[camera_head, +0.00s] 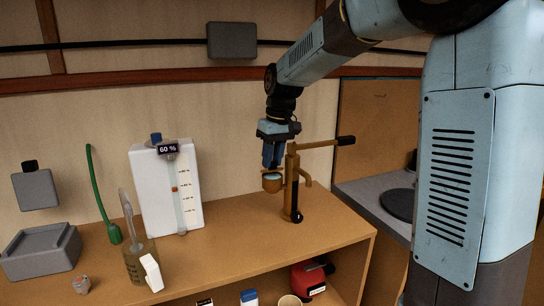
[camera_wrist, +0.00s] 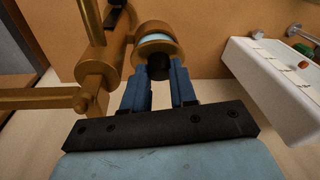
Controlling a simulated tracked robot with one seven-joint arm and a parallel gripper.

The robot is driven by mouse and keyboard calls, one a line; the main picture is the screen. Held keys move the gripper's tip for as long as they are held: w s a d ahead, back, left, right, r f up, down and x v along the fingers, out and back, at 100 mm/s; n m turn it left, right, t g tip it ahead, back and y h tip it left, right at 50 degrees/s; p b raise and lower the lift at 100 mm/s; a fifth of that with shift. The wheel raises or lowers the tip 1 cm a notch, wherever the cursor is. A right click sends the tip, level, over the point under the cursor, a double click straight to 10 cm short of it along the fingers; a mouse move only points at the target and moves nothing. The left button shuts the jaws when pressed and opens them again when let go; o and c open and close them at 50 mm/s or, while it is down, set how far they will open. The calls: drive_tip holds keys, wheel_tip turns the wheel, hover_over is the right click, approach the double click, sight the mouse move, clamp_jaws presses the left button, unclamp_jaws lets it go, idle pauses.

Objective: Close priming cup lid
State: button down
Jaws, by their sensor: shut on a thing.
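A brass hand pump (camera_head: 292,190) stands upright on the wooden counter, with a small round priming cup (camera_head: 272,184) at its left side. The pump's brass body also shows in the wrist view (camera_wrist: 98,68). In the wrist view the cup's lid (camera_wrist: 158,48) is a brass disc with a black knob (camera_wrist: 160,68), and a pale blue area shows beyond its edge. My gripper (camera_head: 272,167) points down just above the cup. Its blue fingers (camera_wrist: 160,80) flank the black knob and are shut on it. I cannot tell whether the lid sits flush on the cup.
The pump's brass lever (camera_head: 318,144) sticks out right, close to my wrist. A white tank (camera_head: 156,205) marked 60 % stands left. The counter's front is clear near the pump.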

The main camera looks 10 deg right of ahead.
drive_tip(key=shift+s+d+f+t+y, duration=0.15)
drive_tip(key=shift+s+f+t+y, duration=0.2)
drive_tip(key=shift+t, duration=0.6)
drive_tip(key=shift+s+d+f+t+y, duration=0.15)
drive_tip(key=shift+s+f+t, duration=0.25)
drive_tip(key=shift+t, duration=0.55)
drive_tip(key=c, duration=0.9)
unclamp_jaws()
drive_tip(key=shift+r, duration=0.1)
drive_tip(key=shift+a, duration=0.1)
drive_tip(key=v, duration=1.3)
drive_tip(key=shift+r, duration=0.3)
drive_tip(key=shift+s, duration=0.1)
drive_tip(key=s+d+f+m+h, duration=0.1)
drive_tip(key=s+d+f+m, duration=0.2)
drive_tip(key=s, duration=0.7)
drive_tip(key=s+d+f+m+t+h, duration=0.1)
drive_tip(key=s+d+f+m, duration=0.1)
drive_tip(key=s+d+f, duration=0.4)
drive_tip(key=s+d, duration=0.2)
drive_tip(key=s, duration=0.3)
drive_tip(key=shift+d+m, duration=0.25)
drive_tip(key=shift+m, duration=0.15)
